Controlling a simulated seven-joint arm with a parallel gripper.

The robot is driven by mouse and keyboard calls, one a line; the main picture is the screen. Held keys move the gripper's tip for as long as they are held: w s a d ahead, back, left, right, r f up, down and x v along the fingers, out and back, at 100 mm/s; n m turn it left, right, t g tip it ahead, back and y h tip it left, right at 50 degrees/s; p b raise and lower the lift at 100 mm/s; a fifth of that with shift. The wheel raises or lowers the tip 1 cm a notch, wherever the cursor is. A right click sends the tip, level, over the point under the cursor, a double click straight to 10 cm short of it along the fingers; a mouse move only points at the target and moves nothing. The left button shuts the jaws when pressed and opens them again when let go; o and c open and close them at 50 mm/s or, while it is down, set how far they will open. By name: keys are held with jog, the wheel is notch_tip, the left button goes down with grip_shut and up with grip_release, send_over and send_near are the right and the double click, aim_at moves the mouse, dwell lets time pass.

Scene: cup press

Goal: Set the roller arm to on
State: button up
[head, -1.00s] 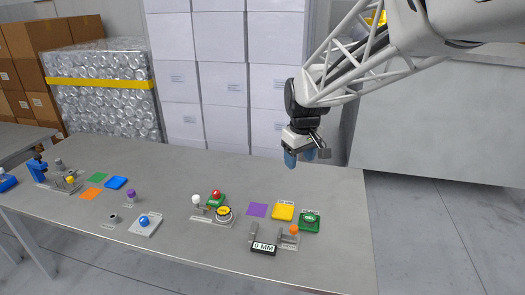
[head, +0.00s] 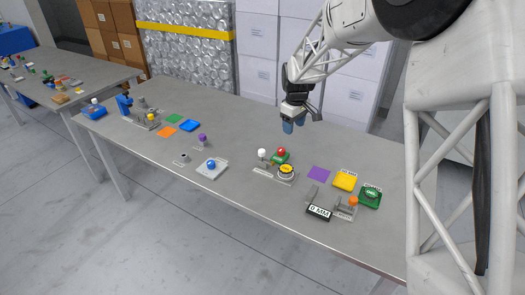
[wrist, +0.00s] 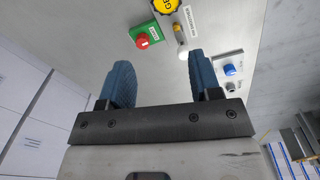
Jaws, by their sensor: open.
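My gripper (head: 294,124) is open and empty, above the table's back part, behind the red button in the head view. Its blue fingers stand apart in the wrist view (wrist: 160,75). A small lever with a white ball (head: 262,153) stands upright on a labelled plate; it also shows in the wrist view (wrist: 182,50), beyond the fingertips. A grey device with an orange knob (head: 353,202) stands at the right by the 0 MM display (head: 318,212). No label that reads roller arm is legible, so I cannot tell which part it is or its setting.
Beside the white-ball lever are a red button on a green base (head: 281,153) and a yellow round dial (head: 286,171). A blue button (head: 211,165) is left. Stacked white boxes stand behind the table (head: 250,220).

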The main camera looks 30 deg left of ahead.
aim_at(262, 150)
jog(key=a+f+n, duration=0.1)
jog(key=a+f, duration=0.2)
jog(key=a, duration=0.1)
jog(key=a+f, duration=0.3)
jog(key=a, duration=0.1)
jog(key=a+f+n, duration=0.1)
jog(key=a+f, duration=0.2)
jog(key=a, duration=0.2)
jog(key=shift+s+n, duration=0.15)
jog(key=shift+n, duration=0.15)
jog(key=shift+f, duration=0.15)
jog(key=shift+f, duration=3.8)
